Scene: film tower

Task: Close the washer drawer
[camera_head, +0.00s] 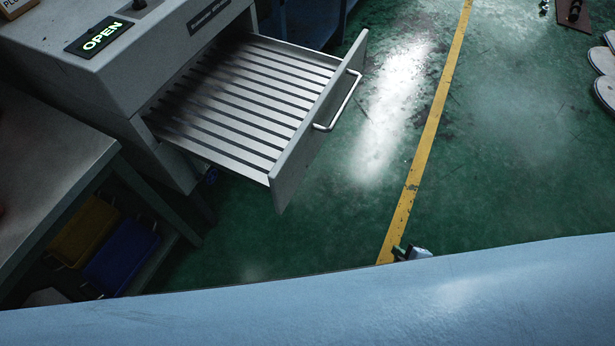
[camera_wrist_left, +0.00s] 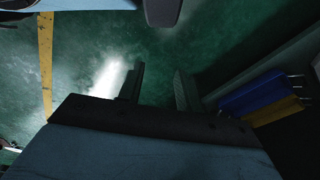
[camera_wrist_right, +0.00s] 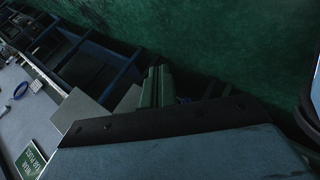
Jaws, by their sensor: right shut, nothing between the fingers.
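The washer (camera_head: 110,40) stands at the upper left of the head view, with a lit OPEN sign on top. Its drawer (camera_head: 283,158) is pulled far out, showing a slatted metal bottom and a silver bar handle (camera_head: 342,103) on its front. My right gripper (camera_head: 411,253) shows small and dark beyond my pale blue arm cover, well apart from the drawer, to the lower right of its front. In the right wrist view its fingers (camera_wrist_right: 157,88) are together and empty. My left gripper (camera_wrist_left: 159,88) shows only in its wrist view, fingers apart over green floor, with nothing between them.
A grey table (camera_head: 50,165) stands at the left, with a yellow bin (camera_head: 85,230) and a blue bin (camera_head: 122,257) below it. Green floor with a yellow line (camera_head: 425,145) lies open right of the drawer. White rounded objects (camera_head: 605,62) lie at the far right.

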